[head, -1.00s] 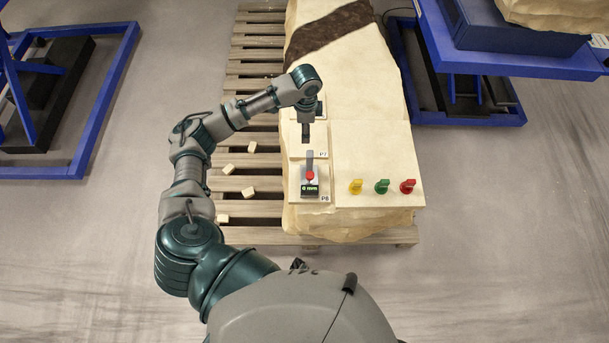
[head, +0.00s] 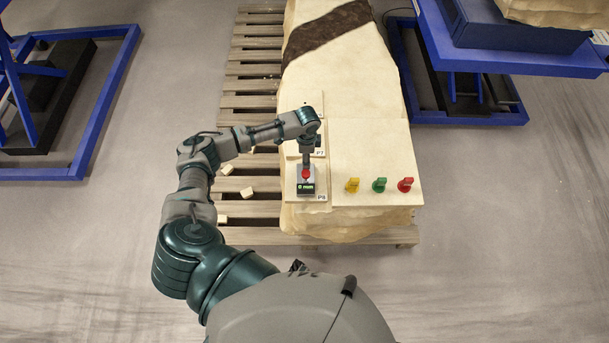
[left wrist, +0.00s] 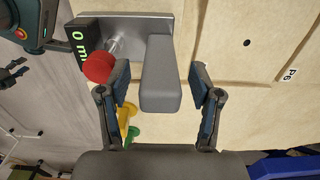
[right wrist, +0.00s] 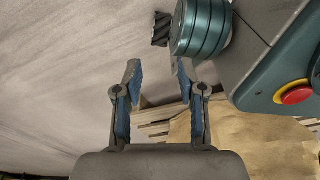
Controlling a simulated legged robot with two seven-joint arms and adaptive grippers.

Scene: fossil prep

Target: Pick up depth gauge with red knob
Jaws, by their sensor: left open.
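The left-hand finger is close to the red knob. In the head view the wrist hides part of the gauge. My right gripper (right wrist: 158,68) is open and empty.
Yellow (head: 352,185), green (head: 379,185) and red (head: 405,185) knobs stand on the block (head: 375,150) right of the gauge. A pad marked P7 (head: 320,153) lies behind it. The pallet (head: 250,95) holds small loose blocks. Blue frames stand at both sides.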

